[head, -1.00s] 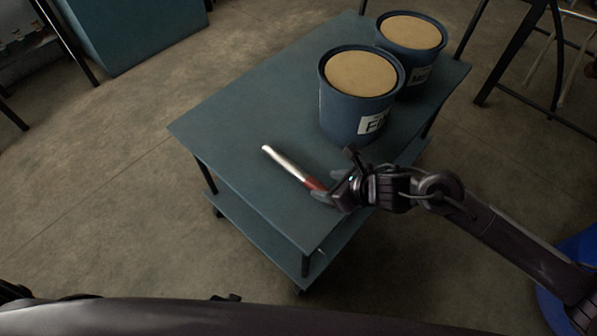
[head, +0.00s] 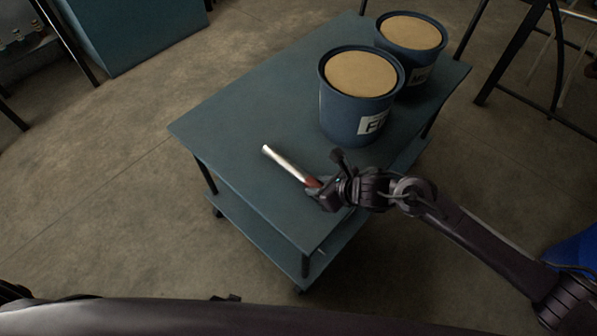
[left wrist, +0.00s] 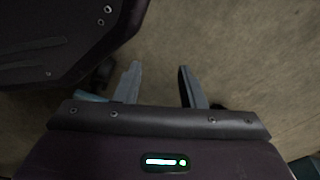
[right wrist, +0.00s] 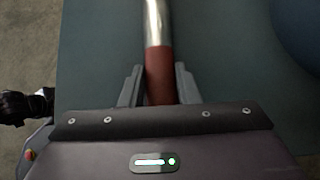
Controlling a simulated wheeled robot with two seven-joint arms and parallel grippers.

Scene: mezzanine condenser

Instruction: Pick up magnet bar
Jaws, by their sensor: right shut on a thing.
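The magnet bar (head: 285,164) is a shiny silver rod with a red grip, near the front left part of the cart's blue-green top in the head view. My right gripper (head: 315,190) is shut on its red end. In the right wrist view the red grip (right wrist: 160,72) lies between the two fingers (right wrist: 159,88), with the silver rod running up out of view. I cannot tell whether the bar still touches the top. My left gripper (left wrist: 158,88) is open and empty over bare floor in the left wrist view; it does not show in the head view.
The cart top (head: 240,120) is clear to the left of the bar. Two blue buckets with tan contents, a near one (head: 350,115) and a far one (head: 411,45), stand at its back right. A blue-green box (head: 135,30) stands on the floor at upper left.

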